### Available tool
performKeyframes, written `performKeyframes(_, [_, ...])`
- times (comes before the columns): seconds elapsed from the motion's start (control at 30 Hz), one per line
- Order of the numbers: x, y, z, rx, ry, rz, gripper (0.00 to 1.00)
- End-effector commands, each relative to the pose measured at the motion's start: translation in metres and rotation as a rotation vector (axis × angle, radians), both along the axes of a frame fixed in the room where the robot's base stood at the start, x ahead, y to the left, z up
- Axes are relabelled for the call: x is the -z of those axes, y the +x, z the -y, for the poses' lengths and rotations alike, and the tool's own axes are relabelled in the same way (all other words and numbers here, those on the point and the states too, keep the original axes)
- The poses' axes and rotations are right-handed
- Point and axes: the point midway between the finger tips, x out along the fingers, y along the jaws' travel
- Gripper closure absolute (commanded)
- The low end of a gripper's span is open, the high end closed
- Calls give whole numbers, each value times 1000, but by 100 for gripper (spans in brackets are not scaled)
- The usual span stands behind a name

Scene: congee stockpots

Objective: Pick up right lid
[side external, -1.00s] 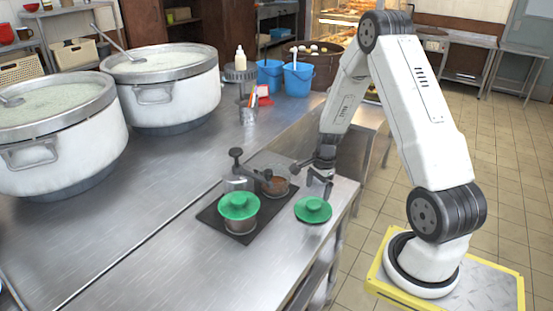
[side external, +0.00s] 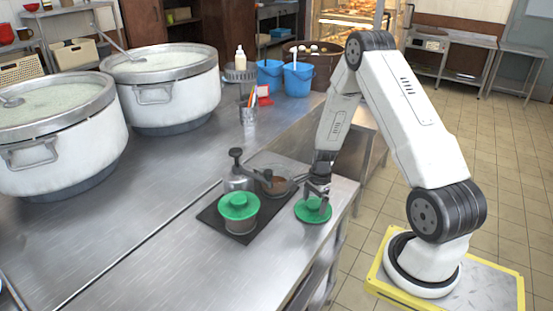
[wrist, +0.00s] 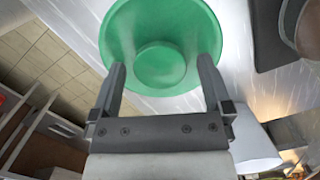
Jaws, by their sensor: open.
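The right lid (side external: 313,211) is a green disc with a round knob, lying on the steel table near its right edge. It also shows in the wrist view (wrist: 160,30), with its knob (wrist: 160,66) between and just beyond the fingertips. My gripper (side external: 318,197) is directly above the lid, pointing down, and its fingers (wrist: 162,65) are open on either side of the knob. I cannot tell whether they touch it. Another green lid (side external: 239,206) sits on a clear container on the dark mat to the left.
The dark mat (side external: 212,217) also carries a metal grinder-like pot (side external: 237,180) and a clear bowl with brown contents (side external: 275,186), close to my gripper. Large congee pots (side external: 60,140) stand at the left. The table front is clear.

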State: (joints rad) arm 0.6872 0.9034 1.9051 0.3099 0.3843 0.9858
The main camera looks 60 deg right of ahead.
Motion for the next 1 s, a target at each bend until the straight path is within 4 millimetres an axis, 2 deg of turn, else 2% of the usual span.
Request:
performKeyframes(0.53, [2, 0, 0, 0, -1, 1, 0])
performKeyframes(0.57, [2, 0, 0, 0, -1, 1, 3])
performKeyframes(0.8, [2, 0, 0, 0, -1, 1, 79])
performKeyframes(0.83, [2, 0, 0, 0, -1, 1, 87])
performKeyframes(1.0, [2, 0, 0, 0, -1, 1, 88])
